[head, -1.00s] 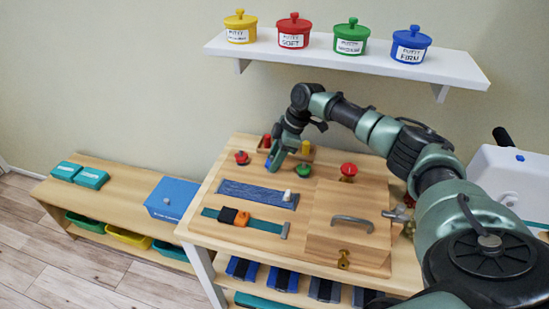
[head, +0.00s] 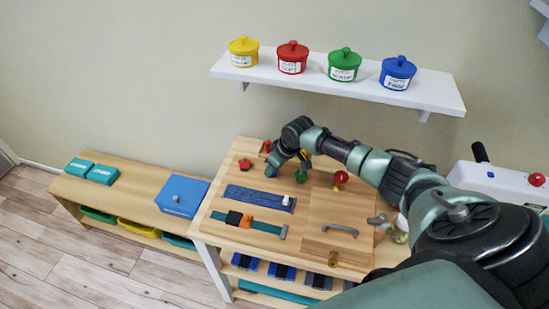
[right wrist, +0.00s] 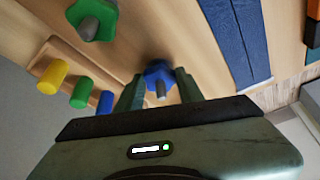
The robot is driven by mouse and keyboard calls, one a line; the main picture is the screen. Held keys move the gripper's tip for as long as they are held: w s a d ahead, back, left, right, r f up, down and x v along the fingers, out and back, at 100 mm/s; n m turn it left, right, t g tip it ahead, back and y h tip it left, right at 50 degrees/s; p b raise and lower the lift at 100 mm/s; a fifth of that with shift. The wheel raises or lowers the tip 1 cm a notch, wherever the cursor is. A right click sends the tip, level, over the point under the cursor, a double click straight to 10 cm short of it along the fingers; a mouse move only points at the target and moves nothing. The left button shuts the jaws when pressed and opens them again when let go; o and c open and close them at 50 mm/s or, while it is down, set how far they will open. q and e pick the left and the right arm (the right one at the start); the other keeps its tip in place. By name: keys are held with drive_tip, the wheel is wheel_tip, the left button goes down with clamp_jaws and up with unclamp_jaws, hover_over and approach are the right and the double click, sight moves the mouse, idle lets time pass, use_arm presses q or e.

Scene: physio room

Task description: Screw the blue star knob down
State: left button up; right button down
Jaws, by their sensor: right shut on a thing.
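The blue star knob (right wrist: 155,71) shows in the right wrist view, with a grey threaded stud (right wrist: 161,90) through its middle. My right gripper (right wrist: 158,84) has one finger on each side of the knob and is shut on it. In the head view my right gripper (head: 274,167) points down at the back of the wooden board (head: 318,210) and hides the blue knob. How far down the knob sits on its stud I cannot tell. My left gripper is in neither current view.
A green knob (head: 301,176) stands close to the gripper's right; a red star knob (head: 245,164) stands to its left. A holder with yellow (right wrist: 52,76), green (right wrist: 83,92) and blue pegs (right wrist: 105,102) is close by. A shelf (head: 330,84) with lidded pots hangs above.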

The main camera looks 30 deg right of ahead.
drive_tip(key=m+p, duration=0.1)
drive_tip(key=m+h+p, duration=0.1)
drive_tip(key=m+p, duration=0.1)
drive_tip(key=p, duration=0.1)
drive_tip(key=shift+a+r+m, duration=0.25)
drive_tip(key=shift+r+m, duration=0.1)
drive_tip(key=shift+m, duration=0.05)
drive_tip(key=m+h+p, duration=0.1)
drive_tip(key=m+p, duration=0.1)
drive_tip(key=m, duration=0.1)
drive_tip(key=shift+w+a+f+m+h, duration=0.1)
drive_tip(key=shift+w+m+h, duration=0.05)
drive_tip(key=shift+m+h, duration=0.2)
drive_tip(key=shift+m+h+p, duration=0.35)
drive_tip(key=shift+m+p, duration=0.05)
drive_tip(key=shift+m, duration=0.45)
drive_tip(key=shift+w+a+f+m+g+h, duration=0.1)
drive_tip(key=shift+m+g+h, duration=0.25)
drive_tip(key=shift+m, duration=0.65)
drive_tip(key=shift+w+m+g+h+b, duration=0.1)
drive_tip(key=shift+m+g+h+b, duration=0.2)
drive_tip(key=shift+m, duration=0.8)
drive_tip(key=shift+w+m+g+b, duration=0.1)
drive_tip(key=shift+m+g+b, duration=0.25)
drive_tip(key=shift+m, duration=0.55)
